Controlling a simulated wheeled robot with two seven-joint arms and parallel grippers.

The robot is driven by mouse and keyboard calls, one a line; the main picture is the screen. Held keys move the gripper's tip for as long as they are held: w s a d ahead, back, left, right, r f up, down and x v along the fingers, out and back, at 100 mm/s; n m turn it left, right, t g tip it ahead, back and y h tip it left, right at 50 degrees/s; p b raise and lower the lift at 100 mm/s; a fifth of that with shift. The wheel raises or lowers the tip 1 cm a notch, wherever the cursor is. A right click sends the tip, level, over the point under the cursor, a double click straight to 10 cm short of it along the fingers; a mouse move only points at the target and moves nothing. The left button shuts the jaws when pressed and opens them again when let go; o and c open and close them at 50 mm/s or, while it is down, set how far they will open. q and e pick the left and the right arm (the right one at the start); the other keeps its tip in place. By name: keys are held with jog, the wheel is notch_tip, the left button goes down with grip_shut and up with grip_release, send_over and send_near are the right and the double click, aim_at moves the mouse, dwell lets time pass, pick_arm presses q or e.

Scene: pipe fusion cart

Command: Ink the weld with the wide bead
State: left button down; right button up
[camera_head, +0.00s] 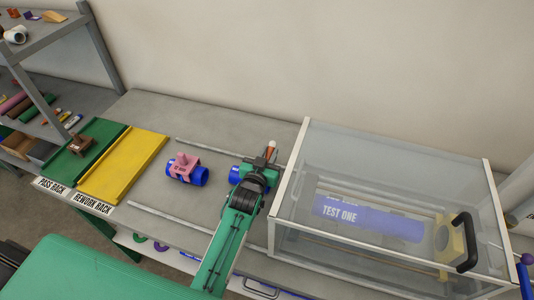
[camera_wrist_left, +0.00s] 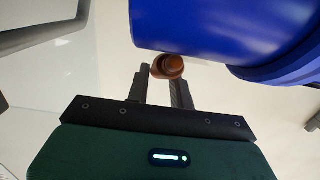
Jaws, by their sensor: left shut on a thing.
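My left gripper (camera_head: 266,160) is over the bench, shut on a slim piece with an orange-brown end (camera_head: 270,147). In the left wrist view, this brown round end (camera_wrist_left: 168,67) sits between the fingertips of the gripper (camera_wrist_left: 166,82). A blue pipe (camera_head: 235,175) lies just beside and partly under the gripper, mostly hidden by my arm. A large blue pipe (camera_wrist_left: 215,25) fills the top of the wrist view. Another blue pipe (camera_head: 200,176) with a pink saddle (camera_head: 184,160) lies further left. I cannot make out the weld beads. My right gripper is not in view.
A clear-walled box (camera_head: 385,150) with a black handle holds a blue pipe marked TEST ONE (camera_head: 370,217). A green rack (camera_head: 57,165) with a brown block (camera_head: 80,146) and a yellow rack (camera_head: 122,165) are at left. Shelves (camera_head: 45,40) stand further left.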

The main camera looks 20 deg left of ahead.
pick_arm(q)
jog(key=shift+d, duration=0.2)
jog(key=shift+d, duration=0.3)
jog(key=shift+a, duration=0.2)
jog(key=shift+a+p, duration=0.3)
jog(key=shift+p, duration=0.05)
jog(key=shift+a, duration=0.55)
jog(key=shift+d, duration=0.15)
jog(key=shift+d+p, duration=0.35)
jog(key=shift+d, duration=0.25)
jog(key=shift+d, duration=0.3)
